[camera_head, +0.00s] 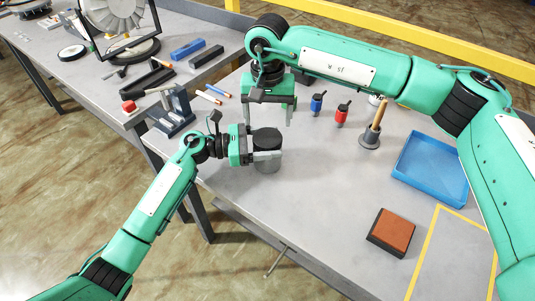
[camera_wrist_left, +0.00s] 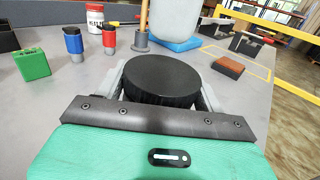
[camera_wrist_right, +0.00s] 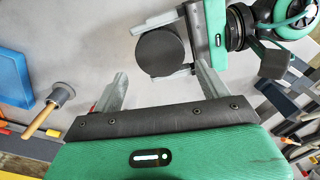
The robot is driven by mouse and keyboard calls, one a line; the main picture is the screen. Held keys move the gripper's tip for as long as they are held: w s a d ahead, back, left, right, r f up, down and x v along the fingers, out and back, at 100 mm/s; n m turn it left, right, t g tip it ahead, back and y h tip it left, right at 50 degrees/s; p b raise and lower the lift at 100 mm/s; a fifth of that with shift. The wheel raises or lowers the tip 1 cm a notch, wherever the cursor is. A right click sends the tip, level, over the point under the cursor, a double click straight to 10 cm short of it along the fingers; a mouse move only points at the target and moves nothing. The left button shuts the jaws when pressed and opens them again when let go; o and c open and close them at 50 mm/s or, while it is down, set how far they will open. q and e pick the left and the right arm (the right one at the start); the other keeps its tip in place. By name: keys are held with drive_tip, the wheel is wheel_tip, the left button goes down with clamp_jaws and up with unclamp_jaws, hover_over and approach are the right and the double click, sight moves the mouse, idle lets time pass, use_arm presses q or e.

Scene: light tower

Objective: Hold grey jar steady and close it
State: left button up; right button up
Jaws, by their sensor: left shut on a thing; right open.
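The grey jar (camera_head: 268,163) stands upright on the grey table with a round black lid (camera_head: 266,138) on top. My left gripper (camera_head: 266,155) is shut on the jar's body from the left, just below the lid. In the left wrist view the black lid (camera_wrist_left: 162,78) sits between the left fingers and hides the jar below. My right gripper (camera_head: 278,112) is open and empty, pointing down behind the jar and apart from it. In the right wrist view the lid (camera_wrist_right: 160,53) lies beyond the right fingers (camera_wrist_right: 117,90). Whether the lid is fully seated cannot be told.
Blue (camera_head: 317,103) and red (camera_head: 342,114) small bottles and a grey plunger-like tool with a wooden handle (camera_head: 371,138) stand right of the right gripper. A blue tray (camera_head: 436,169) and a brown block (camera_head: 391,232) lie farther right. The table around the jar's front is clear.

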sight(267, 137)
wheel_tip(267, 137, up, 2)
drive_tip(key=n, duration=0.6)
drive_tip(key=shift+r+n, duration=0.15)
drive_tip(key=shift+n, duration=0.25)
drive_tip(key=shift+f, duration=4.05)
drive_tip(key=c, duration=0.8)
drive_tip(key=m, duration=0.4)
drive_tip(key=shift+m, duration=0.3)
drive_tip(key=m, duration=0.5)
drive_tip(key=shift+m, duration=0.4)
